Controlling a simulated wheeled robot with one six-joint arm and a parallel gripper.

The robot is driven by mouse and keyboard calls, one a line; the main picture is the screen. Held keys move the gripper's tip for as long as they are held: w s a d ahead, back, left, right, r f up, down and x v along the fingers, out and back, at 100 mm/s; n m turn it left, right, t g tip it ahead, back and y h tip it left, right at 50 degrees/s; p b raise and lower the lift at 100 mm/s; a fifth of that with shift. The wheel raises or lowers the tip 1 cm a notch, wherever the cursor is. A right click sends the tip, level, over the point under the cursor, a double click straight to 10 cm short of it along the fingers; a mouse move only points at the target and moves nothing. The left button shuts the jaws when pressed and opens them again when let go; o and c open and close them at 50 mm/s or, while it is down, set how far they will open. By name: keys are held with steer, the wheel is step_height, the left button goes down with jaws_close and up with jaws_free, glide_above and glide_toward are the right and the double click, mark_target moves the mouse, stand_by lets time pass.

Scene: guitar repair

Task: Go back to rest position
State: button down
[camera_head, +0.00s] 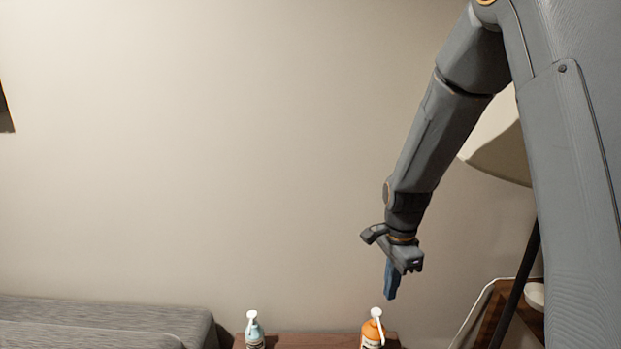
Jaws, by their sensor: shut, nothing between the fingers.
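My gripper (391,280) points downward at the end of my grey arm, right of the middle of the view. Its blue fingers are shut with nothing between them. The fingertips appear just above the white pump top of an orange bottle (372,333). I cannot tell whether they are in front of or behind that bottle. My arm comes down from the top right.
A pale blue pump bottle (254,331) stands left of the orange one on a wooden surface (318,341). A grey sofa (110,322) is at the lower left. A lamp (505,155) and a wooden piece with a white bowl (535,296) are at right. The wall side is clear.

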steer(key=s+r+n, duration=0.2)
steer(key=s+n, duration=0.5)
steer(key=s, duration=0.1)
steer(key=s+r+n, duration=0.2)
steer(key=s+n, duration=0.6)
steer(key=s, duration=0.1)
steer(key=shift+r+t, duration=0.4)
